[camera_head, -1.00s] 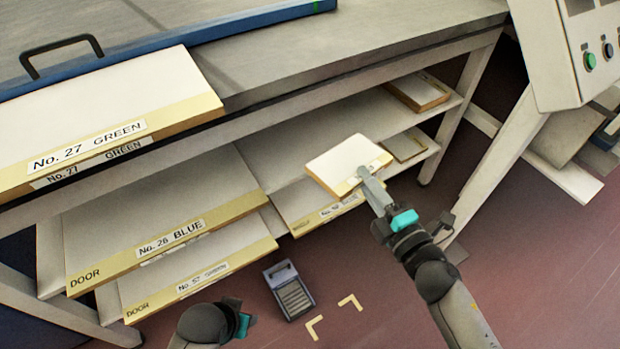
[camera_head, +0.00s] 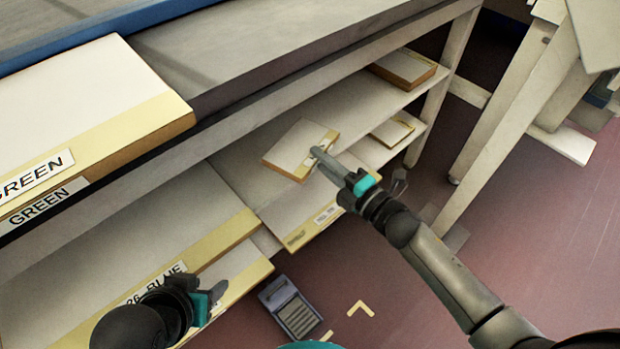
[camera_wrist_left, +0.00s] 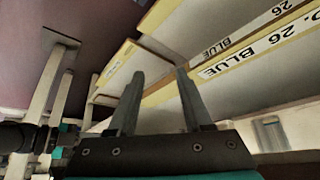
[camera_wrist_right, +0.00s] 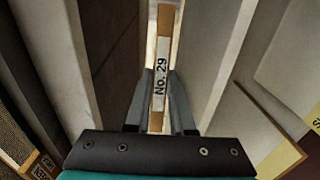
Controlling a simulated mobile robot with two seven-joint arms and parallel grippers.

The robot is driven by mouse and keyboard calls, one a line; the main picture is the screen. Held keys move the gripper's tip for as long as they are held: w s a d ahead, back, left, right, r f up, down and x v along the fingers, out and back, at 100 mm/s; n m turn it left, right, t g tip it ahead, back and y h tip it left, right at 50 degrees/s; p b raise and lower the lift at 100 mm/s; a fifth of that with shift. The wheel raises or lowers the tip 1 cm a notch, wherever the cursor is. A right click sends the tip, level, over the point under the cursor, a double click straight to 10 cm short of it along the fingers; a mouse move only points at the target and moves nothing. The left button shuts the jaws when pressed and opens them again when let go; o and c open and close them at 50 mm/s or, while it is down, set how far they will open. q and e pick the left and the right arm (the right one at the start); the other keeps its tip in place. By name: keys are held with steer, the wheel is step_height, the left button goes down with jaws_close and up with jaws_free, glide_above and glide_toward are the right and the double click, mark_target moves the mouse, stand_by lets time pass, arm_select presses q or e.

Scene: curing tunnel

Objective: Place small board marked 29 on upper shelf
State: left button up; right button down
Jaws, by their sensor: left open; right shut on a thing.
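The small board (camera_head: 295,147) is white-topped with a yellow labelled edge. Its label reads No. 29 in the right wrist view (camera_wrist_right: 161,75). My right gripper (camera_head: 322,158) is shut on its labelled edge. The board is tilted in the picture and is over the upper shelf (camera_head: 240,165) of the rack under the bench; I cannot tell whether it touches the shelf. My left gripper (camera_head: 205,300) is open and empty, in front of the board marked 26 BLUE (camera_head: 185,225). The left wrist view shows its two fingers apart (camera_wrist_left: 158,95) near the labelled edges.
Another small board (camera_head: 405,66) lies at the upper shelf's right end. A smaller board (camera_head: 393,131) and a labelled board (camera_head: 315,212) lie lower. Large GREEN boards (camera_head: 90,110) rest on the bench top. A grey box (camera_head: 288,305) stands on the floor. Bare upper shelf (camera_head: 340,100) shows behind the held board.

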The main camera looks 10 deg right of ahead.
arm_select(q)
steer(key=w+d+r+t+h+b, duration=0.2)
steer(key=w+d+t+h+b, duration=0.1)
steer(key=d+t, duration=0.5)
steer(key=shift+w+d+t+h+b, duration=0.4)
steer(key=shift+d+h+b, duration=0.3)
steer(key=shift+h, duration=0.3)
arm_select(e)
step_height(320, 180, down, 8)
steer(key=shift+r, duration=0.2)
arm_select(q)
steer(key=shift+r, duration=0.1)
arm_select(e)
steer(key=shift+f, duration=0.1)
steer(key=c, duration=1.2)
jaws_free()
steer(key=shift+f, duration=0.15)
arm_select(q)
steer(key=shift+r, duration=0.1)
arm_select(e)
steer(key=o, duration=0.4)
arm_select(q)
steer(key=shift+s, duration=0.1)
arm_select(e)
steer(key=shift+o, duration=0.2)
